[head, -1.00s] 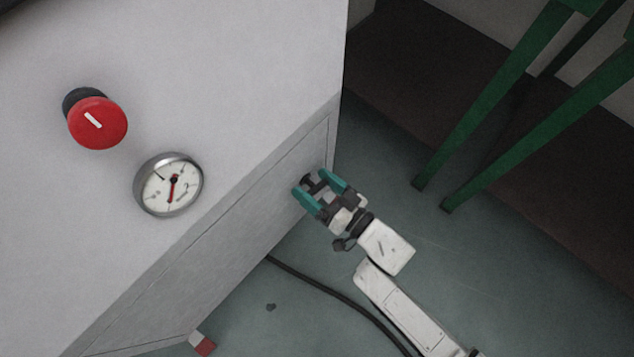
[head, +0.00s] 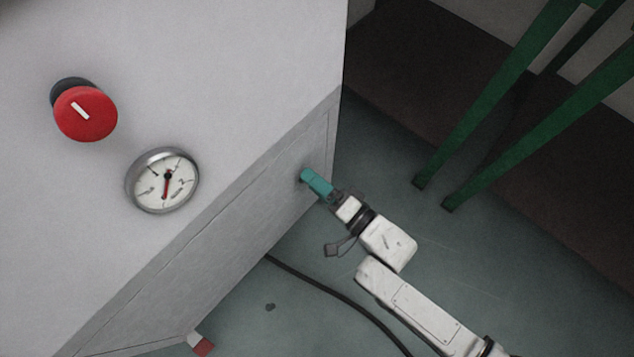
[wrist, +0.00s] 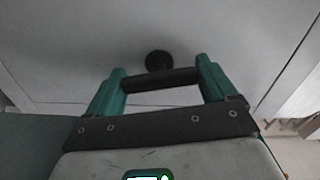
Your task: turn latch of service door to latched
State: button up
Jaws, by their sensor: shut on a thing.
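The service door (head: 225,238) is a grey panel set low in the side of the pale cabinet, and it looks flush with its frame. Its latch (wrist: 160,81) is a dark bar handle in front of a round dark hub on the door, seen in the wrist view. My gripper (head: 306,175) is at the door's upper right part, its teal fingers against the latch. In the wrist view my gripper (wrist: 160,80) has one finger at each end of the bar, shut on it. The bar lies nearly level in that view. In the head view the fingers hide the latch.
A red knob (head: 85,114) and a round gauge (head: 162,181) are on the cabinet's pale face. A black cable (head: 335,293) lies on the floor below the door. Green legs (head: 490,100) stand to the right.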

jog(key=shift+f+m+b, duration=0.1)
jog(key=shift+m+b, duration=0.2)
jog(key=shift+m, duration=0.8)
jog(key=o, duration=1.3)
jog(key=shift+d, duration=0.1)
jog(key=p+v, duration=0.3)
jog(key=v, duration=0.7)
jog(key=shift+s+d, duration=0.25)
